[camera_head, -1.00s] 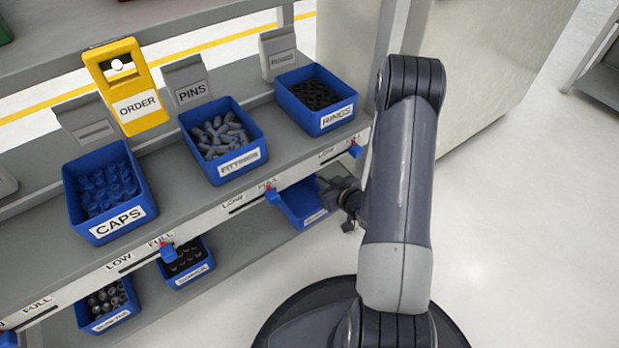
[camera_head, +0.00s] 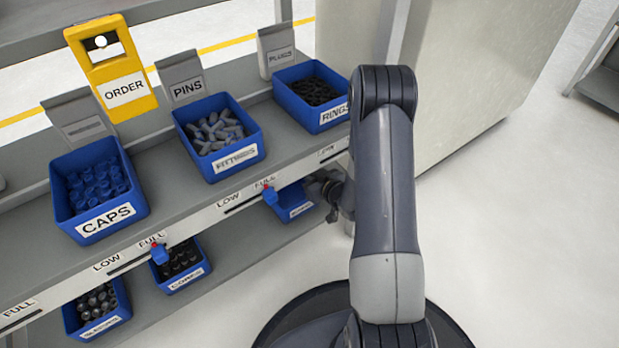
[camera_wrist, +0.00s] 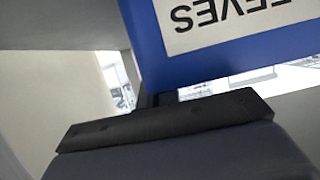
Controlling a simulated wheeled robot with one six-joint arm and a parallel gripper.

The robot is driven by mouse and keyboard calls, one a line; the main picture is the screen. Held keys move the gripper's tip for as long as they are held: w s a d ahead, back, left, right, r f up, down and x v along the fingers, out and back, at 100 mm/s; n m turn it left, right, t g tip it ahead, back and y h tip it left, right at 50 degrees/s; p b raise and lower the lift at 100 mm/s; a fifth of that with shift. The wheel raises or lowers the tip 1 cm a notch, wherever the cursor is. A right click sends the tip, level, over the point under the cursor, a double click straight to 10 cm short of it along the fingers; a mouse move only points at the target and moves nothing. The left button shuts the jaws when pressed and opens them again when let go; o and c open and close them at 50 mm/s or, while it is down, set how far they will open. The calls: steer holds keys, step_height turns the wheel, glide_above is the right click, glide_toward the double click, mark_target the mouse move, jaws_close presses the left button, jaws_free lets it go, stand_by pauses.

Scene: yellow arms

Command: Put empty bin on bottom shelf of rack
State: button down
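The blue bin (camera_head: 293,204) is at the lower shelf level, at its right end, partly under the upper shelf edge. The visible part of its inside looks plain blue, with no contents showing. My gripper (camera_head: 326,188) is at the bin's right side, small and partly hidden by my arm. In the wrist view the bin's wall (camera_wrist: 165,55) fills the upper right, with an upside-down label ending in "EEVES". Its edge meets the dark fingers (camera_wrist: 165,98), which appear shut on it. The rack's bottom shelf (camera_head: 225,268) runs below the upper one.
Two filled blue bins stand further left on the bottom shelf, one with dark parts (camera_head: 182,268) and one with grey parts (camera_head: 92,318). The CAPS bin (camera_head: 108,220), FITTINGS bin (camera_head: 236,158) and RINGS bin (camera_head: 335,112) stand above. A pale panel (camera_head: 460,80) stands behind my arm.

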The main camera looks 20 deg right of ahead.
steer(key=c, duration=2.1)
jaws_free()
steer(key=shift+f, duration=0.15)
steer(key=o, duration=0.5)
steer(key=shift+c, duration=0.2)
steer(key=shift+s+r, duration=0.1)
steer(key=shift+r, duration=0.2)
steer(key=p+v, duration=0.4)
steer(key=v, duration=0.7)
steer(key=shift+s+d, duration=0.2)
steer(key=shift+s, duration=0.15)
steer(key=shift+r, duration=0.1)
